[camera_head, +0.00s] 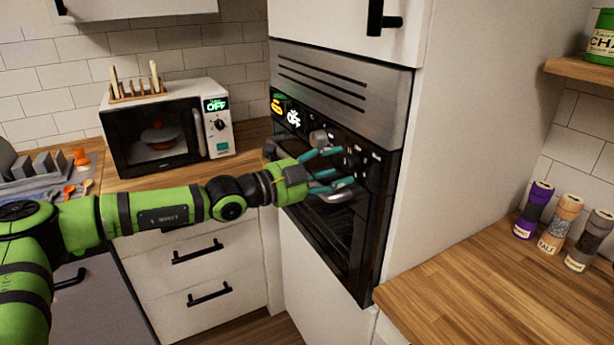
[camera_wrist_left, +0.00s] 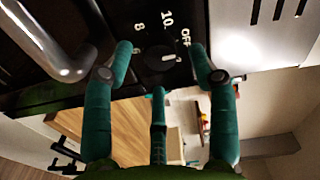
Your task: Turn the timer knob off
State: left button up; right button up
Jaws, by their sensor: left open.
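The oven (camera_head: 345,215) is built into the tall white cabinet, with a black control strip across its front. My left gripper (camera_head: 345,167) is at the right part of this strip, fingers open. In the left wrist view, a dark round knob (camera_wrist_left: 160,60) lies between and just beyond the open fingertips (camera_wrist_left: 161,64). The labels 8, 10 and OFF stand around it. A small pale mark shows on the knob; its exact setting is hard to read. I cannot tell whether any finger touches it. My right gripper is not in view.
The oven handle (camera_wrist_left: 55,50) runs close beside the fingers in the left wrist view. A silver knob (camera_head: 318,138) sits left of the gripper. A microwave (camera_head: 165,130) stands on the left counter. Spice jars (camera_head: 555,222) stand on the right counter.

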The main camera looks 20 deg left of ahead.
pick_arm(q)
jog(key=v, duration=0.9)
jog(key=shift+s, duration=0.35)
jog(key=shift+a, duration=0.2)
